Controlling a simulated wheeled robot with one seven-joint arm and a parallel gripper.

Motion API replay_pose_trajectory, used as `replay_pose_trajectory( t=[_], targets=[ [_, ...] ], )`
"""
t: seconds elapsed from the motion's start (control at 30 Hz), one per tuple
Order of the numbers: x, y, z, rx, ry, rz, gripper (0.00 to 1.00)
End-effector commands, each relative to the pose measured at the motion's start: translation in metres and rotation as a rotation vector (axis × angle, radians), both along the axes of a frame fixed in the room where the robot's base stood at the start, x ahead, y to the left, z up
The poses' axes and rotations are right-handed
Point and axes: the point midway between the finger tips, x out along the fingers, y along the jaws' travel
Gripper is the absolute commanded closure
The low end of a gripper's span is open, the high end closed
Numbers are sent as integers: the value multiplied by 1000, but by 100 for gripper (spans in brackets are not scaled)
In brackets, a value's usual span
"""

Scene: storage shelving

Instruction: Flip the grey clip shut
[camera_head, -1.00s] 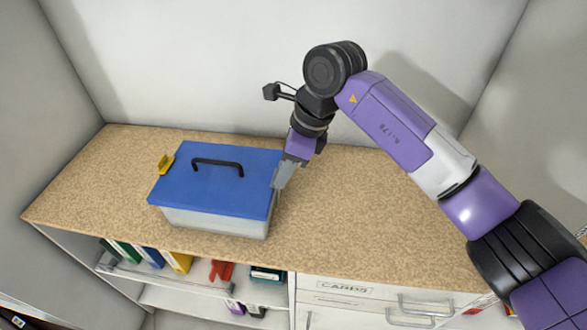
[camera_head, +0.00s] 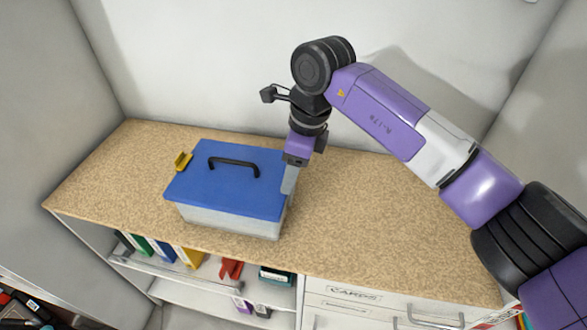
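A box with a blue lid (camera_head: 226,182) and a pale grey body (camera_head: 232,222) stands on the worktop, its black handle (camera_head: 233,164) on top. A yellow clip (camera_head: 183,161) sticks up at the lid's left edge. My gripper (camera_head: 289,182) points down at the lid's right edge, very close to it. Light grey finger parts show there, but I cannot tell whether they touch the box or how far apart they are. I cannot make out the grey clip separately; that right side of the box is largely hidden by my gripper and the lid.
The speckled tan worktop (camera_head: 380,225) is clear to the right of the box. A wall rises behind it and another stands at the left. Below are a shelf with several coloured binders (camera_head: 165,250) and a drawer front labelled CARDS (camera_head: 355,294).

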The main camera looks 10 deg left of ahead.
Motion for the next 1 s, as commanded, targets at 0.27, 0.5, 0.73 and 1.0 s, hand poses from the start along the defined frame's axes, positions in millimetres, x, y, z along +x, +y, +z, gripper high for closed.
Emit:
replay_pose_trajectory(
  t=[0.27,0.5,0.73,1.0],
  targets=[
    [0,-1,0,-1,0,-1,42],
    [2,-6,23,-1,-4,-1,42],
    [1,-12,59,-1,-3,-1,42],
    [0,-15,76,-1,0,0,42]
  ],
)
